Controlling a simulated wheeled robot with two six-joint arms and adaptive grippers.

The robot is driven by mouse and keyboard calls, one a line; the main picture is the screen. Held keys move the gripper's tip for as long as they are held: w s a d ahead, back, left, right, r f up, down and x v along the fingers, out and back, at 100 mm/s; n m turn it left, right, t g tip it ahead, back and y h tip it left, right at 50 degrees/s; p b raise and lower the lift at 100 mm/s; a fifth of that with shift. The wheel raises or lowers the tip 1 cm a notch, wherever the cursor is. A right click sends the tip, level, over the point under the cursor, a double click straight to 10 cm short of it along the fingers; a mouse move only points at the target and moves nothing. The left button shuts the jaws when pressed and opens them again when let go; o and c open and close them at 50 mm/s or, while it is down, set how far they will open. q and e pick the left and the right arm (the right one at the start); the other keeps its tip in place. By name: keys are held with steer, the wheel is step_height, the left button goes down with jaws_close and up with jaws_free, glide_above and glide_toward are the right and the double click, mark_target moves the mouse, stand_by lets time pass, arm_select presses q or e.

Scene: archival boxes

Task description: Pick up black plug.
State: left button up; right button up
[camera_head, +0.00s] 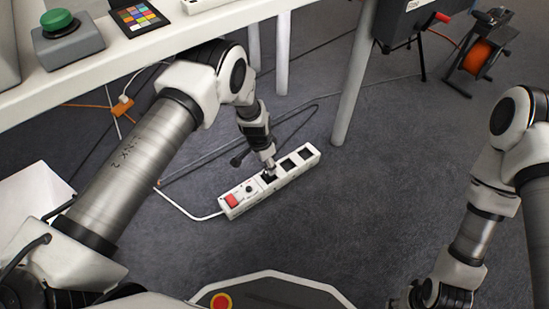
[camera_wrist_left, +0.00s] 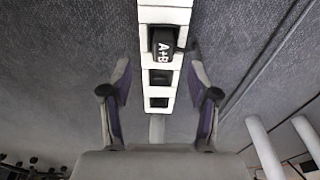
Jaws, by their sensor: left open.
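A black plug (camera_wrist_left: 161,44) marked "A+B" sits in a white power strip (camera_wrist_left: 165,14) in the left wrist view. In the head view the strip (camera_head: 252,195) lies on the grey carpet, with a red switch at its left end. The plug (camera_head: 269,177) is mostly covered there by my left gripper (camera_head: 268,164), which points down over the strip. In the left wrist view my left gripper (camera_wrist_left: 160,68) is open and empty, one finger on each side of the strip. The plug appears ahead of the fingertips. My right gripper (camera_head: 432,294) is partly cut off at the bottom edge.
A white table (camera_head: 150,50) stands above at the left, with a green button box (camera_head: 66,36) and a colour chart (camera_head: 134,16). A table leg (camera_head: 350,85) stands behind the strip. A cable reel (camera_head: 482,55) is at the back right. Open carpet lies right of the strip.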

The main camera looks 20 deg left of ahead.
arm_select(q)
steer(key=f+b, duration=0.2)
steer(key=w+f+b, duration=0.1)
steer(key=f+b, duration=0.1)
steer(key=f, duration=0.1)
steer(key=f+b, duration=0.2)
steer(key=f, duration=0.1)
steer(key=shift+w+d, duration=0.25)
steer(key=shift+d, duration=0.05)
steer(key=shift+r, duration=0.2)
steer(key=shift+c, duration=0.7)
jaws_close()
